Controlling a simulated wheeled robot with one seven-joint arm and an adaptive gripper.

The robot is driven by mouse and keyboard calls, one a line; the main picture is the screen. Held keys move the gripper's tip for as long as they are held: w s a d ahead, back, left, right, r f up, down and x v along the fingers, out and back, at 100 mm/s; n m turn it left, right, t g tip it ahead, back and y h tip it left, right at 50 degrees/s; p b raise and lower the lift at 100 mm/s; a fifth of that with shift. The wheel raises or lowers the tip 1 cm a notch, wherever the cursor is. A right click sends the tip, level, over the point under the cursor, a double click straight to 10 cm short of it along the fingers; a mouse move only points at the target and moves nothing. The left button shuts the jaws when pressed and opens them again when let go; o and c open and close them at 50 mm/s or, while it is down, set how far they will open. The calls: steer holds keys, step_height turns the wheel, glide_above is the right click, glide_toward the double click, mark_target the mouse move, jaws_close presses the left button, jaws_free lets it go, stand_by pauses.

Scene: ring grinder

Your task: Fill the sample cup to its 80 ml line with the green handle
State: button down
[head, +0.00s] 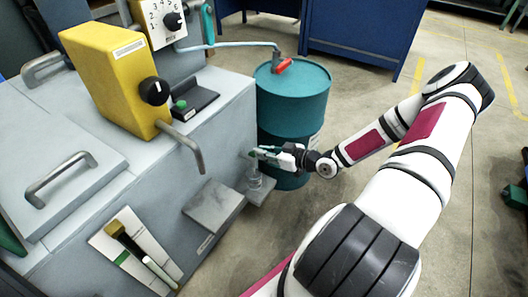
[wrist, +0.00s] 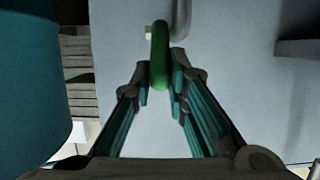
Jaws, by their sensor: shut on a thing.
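The green handle (wrist: 160,40) stands upright between my gripper's fingertips in the wrist view. My gripper (wrist: 159,85) is shut on its lower part. In the head view my gripper (head: 259,153) reaches in from the right to the side of the grey machine, and it mostly hides the handle. The clear sample cup (head: 254,180) stands on a small grey shelf (head: 263,192) just below my gripper. The cup's 80 ml line and its liquid level are too small to tell. The cup does not show in the wrist view.
A teal drum (head: 292,100) with a red fitting (head: 284,66) stands right behind my gripper. A yellow box (head: 110,78) with a black knob and bent pipe sits on the grey machine (head: 229,112). A grey plate (head: 214,206) juts out left of the cup. Open floor lies to the right.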

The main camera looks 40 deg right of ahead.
steer(key=c, duration=1.6)
jaws_free()
steer(key=shift+o, duration=0.2)
steer(key=v, duration=1.2)
